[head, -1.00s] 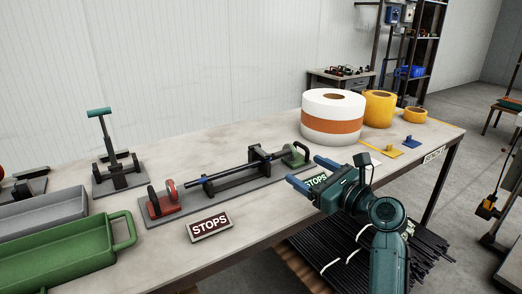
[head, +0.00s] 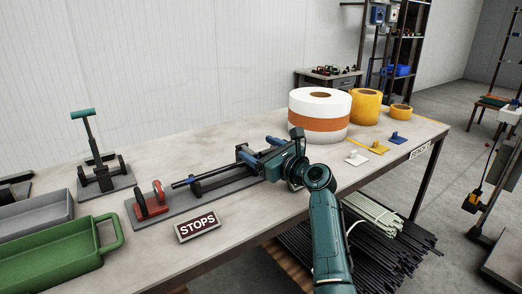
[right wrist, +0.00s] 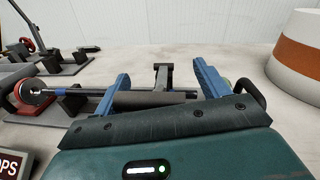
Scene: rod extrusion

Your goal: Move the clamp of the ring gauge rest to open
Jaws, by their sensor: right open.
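A long dark fixture (head: 177,212) lies on the bench, with a red ringed stop (head: 152,202) at its left end and a thin dark rod (head: 205,176) along it. I take it for the ring gauge rest, but cannot be sure. My right gripper (head: 258,149) is open over its right part, hiding the green end piece. In the right wrist view, a dark T-topped upright (right wrist: 162,76), possibly the clamp, stands between the blue fingers, with no clear contact. The rod also shows there (right wrist: 70,92). My left gripper is out of view.
A stand with a green T-handle (head: 100,165) and a green tray (head: 70,255) are at left. A STOPS sign (head: 198,226) lies in front. Large white-orange (head: 320,118) and yellow (head: 364,106) rolls stand behind right. Small tabbed plates (head: 372,147) lie at right.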

